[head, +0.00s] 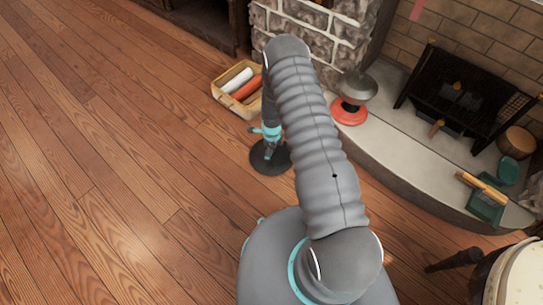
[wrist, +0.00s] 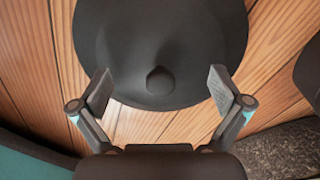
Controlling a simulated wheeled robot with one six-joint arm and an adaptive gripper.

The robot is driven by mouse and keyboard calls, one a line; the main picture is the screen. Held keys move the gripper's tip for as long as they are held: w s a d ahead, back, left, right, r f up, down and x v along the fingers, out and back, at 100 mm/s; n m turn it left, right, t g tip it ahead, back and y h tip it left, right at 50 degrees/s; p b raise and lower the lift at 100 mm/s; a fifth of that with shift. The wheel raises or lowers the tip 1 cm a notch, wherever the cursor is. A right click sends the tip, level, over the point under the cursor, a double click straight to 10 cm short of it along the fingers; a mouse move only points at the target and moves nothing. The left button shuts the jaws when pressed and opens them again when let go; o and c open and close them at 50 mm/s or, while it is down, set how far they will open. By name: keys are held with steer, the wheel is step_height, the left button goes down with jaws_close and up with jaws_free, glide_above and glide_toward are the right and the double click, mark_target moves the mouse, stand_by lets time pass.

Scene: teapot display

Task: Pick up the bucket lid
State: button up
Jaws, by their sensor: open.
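The bucket lid looks like a dark round disc with a small raised knob. In the wrist view the lid (wrist: 160,35) fills the upper middle, with its knob between my fingers. In the head view the lid (head: 280,165) shows low over the wood floor, partly hidden by my arm and gripper. My gripper (wrist: 160,82) is open, with one finger on each side of the knob and nothing between them but the knob. In the head view my gripper (head: 270,148) points down at the lid. I cannot tell whether the fingertips touch the lid.
A yellow crate (head: 216,91) with white and orange rolls stands behind the lid. A stone hearth (head: 415,160) curves along the right, bearing a red-based object (head: 348,113) with a grey top. The wood floor (head: 110,150) on the left is clear.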

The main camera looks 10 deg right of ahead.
steer(key=c, duration=1.8)
steer(key=shift+c, duration=0.3)
jaws_close()
steer(key=shift+s, duration=0.1)
